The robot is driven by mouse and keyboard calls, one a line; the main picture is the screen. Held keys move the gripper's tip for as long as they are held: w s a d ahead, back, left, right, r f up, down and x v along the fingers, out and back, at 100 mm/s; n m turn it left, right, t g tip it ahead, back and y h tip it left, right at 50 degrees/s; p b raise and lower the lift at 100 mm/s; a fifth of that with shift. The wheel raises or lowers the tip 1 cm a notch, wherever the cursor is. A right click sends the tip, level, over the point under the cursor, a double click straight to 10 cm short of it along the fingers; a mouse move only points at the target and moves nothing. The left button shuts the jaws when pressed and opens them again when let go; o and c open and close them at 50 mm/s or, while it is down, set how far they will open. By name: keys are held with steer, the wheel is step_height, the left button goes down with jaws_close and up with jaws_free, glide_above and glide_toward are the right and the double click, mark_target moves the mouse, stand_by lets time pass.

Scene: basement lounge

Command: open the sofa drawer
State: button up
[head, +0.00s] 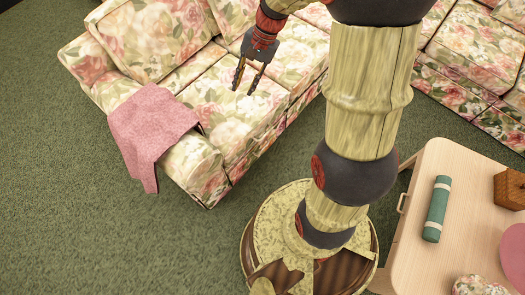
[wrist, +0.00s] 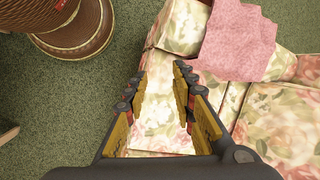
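The floral sofa (head: 215,105) runs across the top of the head view, with its armrest end towards the lower left. Its front face (head: 262,150) is seen at a steep angle, and I cannot make out a drawer or handle on it. My gripper (head: 244,90) hangs over the seat cushions, fingers pointing down, open and empty. In the wrist view the two fingers (wrist: 160,70) stand apart above the floral sofa (wrist: 275,120), with nothing between them but upholstery beyond. I cannot tell how high they are above it.
A pink cloth (head: 152,128) drapes over the armrest; it also shows in the wrist view (wrist: 240,40). A wooden table (head: 418,240) with a handle (head: 402,203) holds a teal cylinder (head: 437,208) and a brown box (head: 509,188). Green carpet (head: 90,215) is free at left.

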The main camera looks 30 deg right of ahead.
steer(key=w+d+f+m+y, duration=0.1)
steer(key=w+d+f+m, duration=0.1)
steer(key=f, duration=0.4)
steer(key=w+d+f+m+y, duration=0.1)
steer(key=w+f+m, duration=0.1)
steer(key=f, duration=0.3)
steer(key=m+t+h+b, duration=0.15)
steer(key=m+t, duration=0.55)
steer(key=m, duration=1.1)
steer(key=m+t+b, duration=0.3)
steer(key=m+t, duration=0.4)
steer(key=m, duration=1.1)
glide_toward(262, 150)
steer(key=w+f, duration=0.2)
steer(key=shift+r+b+x, duration=0.2)
steer(key=shift+b+x, duration=0.25)
steer(key=shift+x, duration=1.55)
steer(key=shift+r+b+x, duration=0.2)
steer(key=shift+b+x, duration=0.25)
steer(key=shift+x, duration=1.5)
steer(key=shift+a, duration=0.15)
steer(key=shift+c, duration=0.2)
jaws_close()
